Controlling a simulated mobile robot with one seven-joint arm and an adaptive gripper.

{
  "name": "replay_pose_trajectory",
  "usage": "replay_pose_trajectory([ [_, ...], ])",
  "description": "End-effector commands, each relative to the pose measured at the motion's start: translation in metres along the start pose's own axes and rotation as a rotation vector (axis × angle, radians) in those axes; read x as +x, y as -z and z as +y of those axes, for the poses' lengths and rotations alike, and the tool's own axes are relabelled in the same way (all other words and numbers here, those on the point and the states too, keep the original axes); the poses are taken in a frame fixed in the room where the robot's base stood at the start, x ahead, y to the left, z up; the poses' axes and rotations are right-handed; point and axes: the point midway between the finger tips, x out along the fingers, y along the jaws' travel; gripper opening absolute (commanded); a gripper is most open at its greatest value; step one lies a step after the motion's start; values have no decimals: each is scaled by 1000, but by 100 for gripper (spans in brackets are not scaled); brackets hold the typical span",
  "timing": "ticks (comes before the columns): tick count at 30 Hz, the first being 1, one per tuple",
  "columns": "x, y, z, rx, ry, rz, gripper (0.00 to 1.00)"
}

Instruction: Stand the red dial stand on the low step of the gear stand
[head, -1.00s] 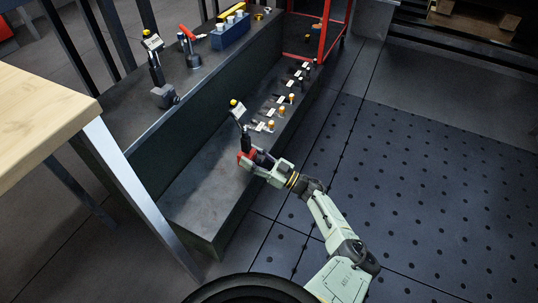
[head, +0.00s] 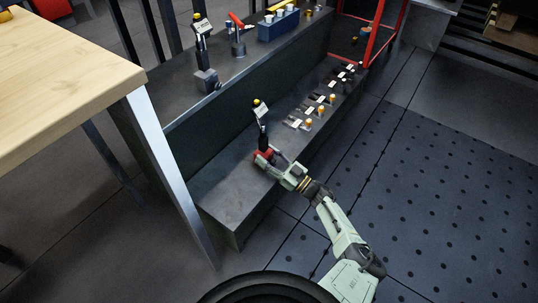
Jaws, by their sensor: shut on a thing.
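The red dial stand (head: 262,154) has a red base, a dark upright post and a pale dial head with a yellow top. It is upright, over the low step (head: 222,188) of the dark gear stand, near its front end. My gripper (head: 275,162) is shut on its red base from the right. The base looks at the step's surface, but I cannot tell whether it touches, as the fingers hide part of it.
Several labelled parts with orange knobs (head: 308,123) line the low step farther back. The upper step holds a dark dial stand (head: 206,78), a red-handled tool (head: 238,40) and a blue block (head: 278,25). A wooden table (head: 60,90) stands left. The step's near end is bare.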

Motion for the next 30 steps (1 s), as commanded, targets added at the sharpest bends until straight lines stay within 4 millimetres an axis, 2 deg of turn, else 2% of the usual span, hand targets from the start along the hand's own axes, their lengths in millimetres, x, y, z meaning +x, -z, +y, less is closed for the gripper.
replay_pose_trajectory([
  [3, 1, 4, 1, -2, 1, 7, 0],
  [9, 0, -1, 0, -2, 2, 7, 0],
  [10, -1, -4, 0, -1, 1, 0, 47],
  [18, -1, -3, 0, -1, 1, 0, 65],
  [30, 1, 3, 0, -1, 1, 0, 66],
])
